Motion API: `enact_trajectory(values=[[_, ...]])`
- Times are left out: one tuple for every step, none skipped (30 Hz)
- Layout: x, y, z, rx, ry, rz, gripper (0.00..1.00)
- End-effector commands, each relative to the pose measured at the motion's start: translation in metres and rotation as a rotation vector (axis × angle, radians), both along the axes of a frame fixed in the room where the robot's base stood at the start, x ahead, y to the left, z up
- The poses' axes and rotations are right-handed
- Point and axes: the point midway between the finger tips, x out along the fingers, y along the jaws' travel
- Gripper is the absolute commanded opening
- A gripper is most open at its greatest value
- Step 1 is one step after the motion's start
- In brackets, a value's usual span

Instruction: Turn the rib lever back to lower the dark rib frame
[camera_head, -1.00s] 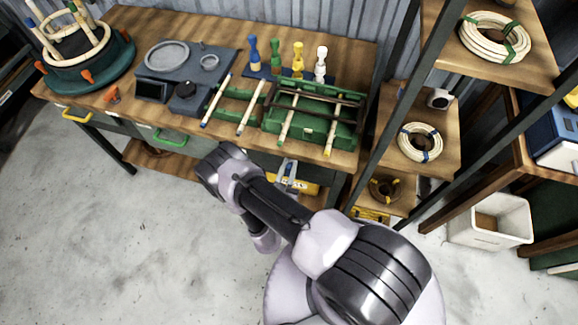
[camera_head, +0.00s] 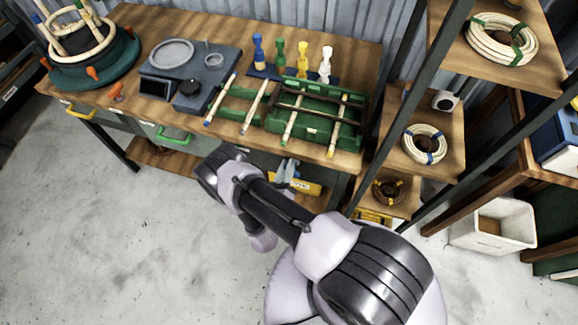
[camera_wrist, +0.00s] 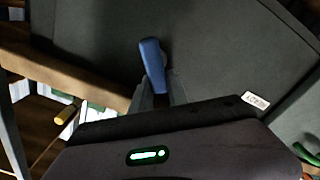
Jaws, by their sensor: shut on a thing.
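The dark rib frame (camera_head: 318,116) lies across the green bending fixture (camera_head: 273,124) at the right part of the bench, over pale rattan sticks. A blue lever handle (camera_wrist: 152,62), which appears to be the rib lever, stands against a dark grey panel in the wrist view. My gripper (camera_wrist: 160,86) is shut on its lower part. In the head view my gripper (camera_head: 287,172) is at the bench front, below the fixture. The lever's pivot is hidden behind the fingers and wrist.
A yellow box (camera_head: 308,188) sits under the bench by my gripper. Pegs in blue, green, yellow and white (camera_head: 325,66) stand behind the fixture. A shelf rack (camera_head: 432,151) with rattan coils is at the right. The floor at left is clear.

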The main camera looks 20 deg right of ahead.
Motion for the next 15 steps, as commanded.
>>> enact_trajectory(values=[[0.000, 0.000, -0.003, -0.030, 0.025, -0.001, 0.00], [0.000, 0.001, -0.003, -0.053, 0.043, -0.001, 0.00], [0.001, 0.001, -0.004, -0.083, 0.066, 0.000, 0.00], [0.001, 0.002, -0.005, -0.106, 0.084, 0.000, 0.00], [0.001, 0.002, -0.005, -0.128, 0.101, 0.000, 0.00], [0.002, 0.003, -0.006, -0.158, 0.125, 0.000, 0.00], [0.002, 0.003, -0.007, -0.180, 0.143, 0.000, 0.00], [0.002, 0.004, -0.007, -0.203, 0.160, 0.000, 0.00], [0.003, 0.004, -0.008, -0.233, 0.183, 0.000, 0.00], [0.003, 0.005, -0.009, -0.255, 0.201, 0.000, 0.00], [0.003, 0.005, -0.010, -0.277, 0.218, 0.000, 0.00], [0.004, 0.005, -0.011, -0.307, 0.242, 0.000, 0.00], [0.004, 0.005, -0.011, -0.330, 0.259, 0.000, 0.00], [0.004, 0.006, -0.012, -0.352, 0.276, 0.000, 0.00], [0.004, 0.006, -0.013, -0.380, 0.298, 0.000, 0.00]])
